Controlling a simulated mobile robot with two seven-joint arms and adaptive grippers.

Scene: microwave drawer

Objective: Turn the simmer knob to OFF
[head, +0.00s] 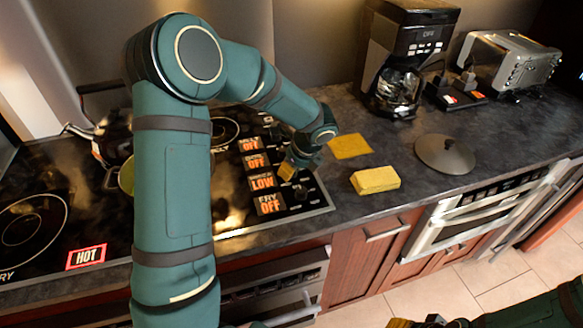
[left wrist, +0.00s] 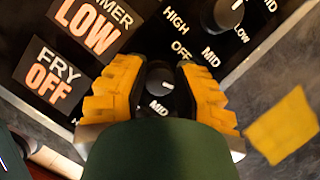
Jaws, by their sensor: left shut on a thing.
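The simmer knob (left wrist: 160,80) is a black dial with a white mark, on the black control panel. My left gripper (left wrist: 160,85) has its yellow fingers on both sides of it and is shut on it. In the head view the left gripper (head: 287,172) is down at the panel and hides the knob. The simmer display (head: 262,181) reads LOW; it also shows in the left wrist view (left wrist: 92,22). The fry display (head: 269,204) reads OFF. My right gripper (head: 418,322) shows only its tips at the bottom edge; its opening cannot be told.
Another knob (left wrist: 229,15) is close by the held one. A yellow sponge (head: 375,180), a flat yellow cloth (head: 350,146) and a round lid (head: 444,154) lie to the right. A coffee maker (head: 405,50) and toaster (head: 508,62) stand behind. The left burner's sign (head: 86,257) reads HOT.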

